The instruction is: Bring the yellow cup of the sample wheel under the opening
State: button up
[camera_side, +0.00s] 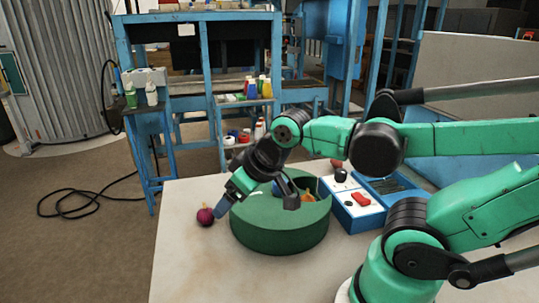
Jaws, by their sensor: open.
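The sample wheel is a round green drum (280,240) on the pale table. An opening in its top shows something orange-yellow (307,196), and a bit of blue (278,188) shows near my arm. I cannot tell which of these is the yellow cup, as my arm and the drum's lid hide much of the inside. My gripper (221,208) is at the drum's left edge, pointing down and left. It is open. A dark purple-red ball (205,216) lies beside the fingertips; I cannot tell if they touch.
A blue box with a white panel (352,198) stands right of the drum, with a black knob (341,175) and a red button (361,198). A small red thing (337,163) is behind it. The table's front left (190,265) is clear.

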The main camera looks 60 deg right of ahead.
aim_at(276, 182)
jog(key=d+n+g, duration=0.1)
jog(key=d, duration=0.1)
jog(key=d+n+g, duration=0.1)
jog(key=d, duration=0.1)
jog(key=w+d+n+g, duration=0.1)
jog(key=d, duration=0.1)
jog(key=shift+d+r+n+h, duration=0.25)
jog(key=shift+d+n+h, duration=0.05)
jog(key=shift+h, duration=0.1)
jog(key=d+n+g, duration=0.1)
jog(key=d, duration=0.1)
jog(key=d+n+g, duration=0.1)
jog(key=d+n, duration=0.1)
jog(key=d, duration=0.1)
jog(key=d+f+n+g, duration=0.1)
jog(key=d+n, duration=0.1)
jog(key=d, duration=0.1)
jog(key=shift+s+d+g+y, duration=0.1)
jog(key=shift+s+g+y, duration=0.2)
jog(key=shift+s+y, duration=0.1)
jog(key=shift+d+f, duration=0.1)
jog(key=shift+d, duration=0.25)
jog(key=shift+s+d+f+n, duration=0.1)
jog(key=shift+f+n, duration=0.15)
jog(key=shift+n, duration=0.05)
jog(key=shift+f, duration=2.55)
grip_shut()
